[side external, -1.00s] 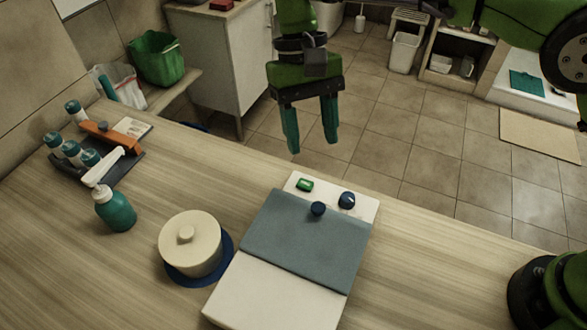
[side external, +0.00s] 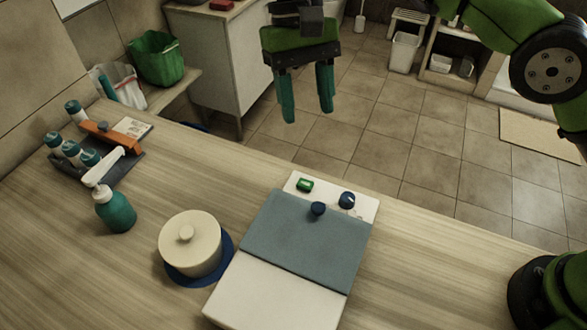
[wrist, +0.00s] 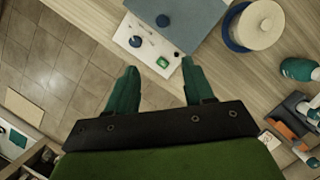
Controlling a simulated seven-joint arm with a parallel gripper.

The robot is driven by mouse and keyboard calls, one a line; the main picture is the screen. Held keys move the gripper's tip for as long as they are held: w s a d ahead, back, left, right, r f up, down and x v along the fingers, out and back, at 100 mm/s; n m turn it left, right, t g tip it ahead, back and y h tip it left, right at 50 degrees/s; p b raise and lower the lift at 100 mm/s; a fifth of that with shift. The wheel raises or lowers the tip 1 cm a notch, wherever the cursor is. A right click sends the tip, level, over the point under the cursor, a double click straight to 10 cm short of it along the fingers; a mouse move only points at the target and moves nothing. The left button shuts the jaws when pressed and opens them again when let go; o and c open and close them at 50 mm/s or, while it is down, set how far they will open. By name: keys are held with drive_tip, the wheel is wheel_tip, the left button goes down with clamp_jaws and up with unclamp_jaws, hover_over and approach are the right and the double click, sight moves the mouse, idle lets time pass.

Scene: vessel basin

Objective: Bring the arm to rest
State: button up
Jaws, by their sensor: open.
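My gripper (side external: 307,106) is open and empty, with its two teal fingers apart. In the side external view it hangs in the air near the far edge of the wooden counter, in front of the tiled floor. In the wrist view my gripper (wrist: 157,92) also shows nothing between its fingertips. A white board partly covered by a grey-blue panel (side external: 303,240) with a dark blue knob (side external: 318,209) lies on the counter, nearer the camera than my gripper. A green item (side external: 305,185) and a dark blue-capped item (side external: 346,200) sit on the board's white far end.
A cream lidded pot (side external: 190,245) stands on a blue round mat (side external: 226,246) left of the board. A teal pump bottle (side external: 115,210) and a dark tray (side external: 124,165) with several bottles are at the left. A green basket (side external: 156,58) stands behind.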

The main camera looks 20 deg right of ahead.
drive_tip(key=s+d+t+y, duration=0.2)
drive_tip(key=d+t, duration=0.2)
drive_tip(key=d, duration=1.1)
drive_tip(key=s+d+r+m+t, duration=0.1)
drive_tip(key=s+d+m+t, duration=0.3)
drive_tip(key=s+d+t, duration=0.3)
drive_tip(key=s+d, duration=0.5)
drive_tip(key=d, duration=0.2)
drive_tip(key=shift+s+d+r, duration=0.15)
drive_tip(key=shift+s+d, duration=0.1)
drive_tip(key=shift+d, duration=0.15)
drive_tip(key=shift+o, duration=0.5)
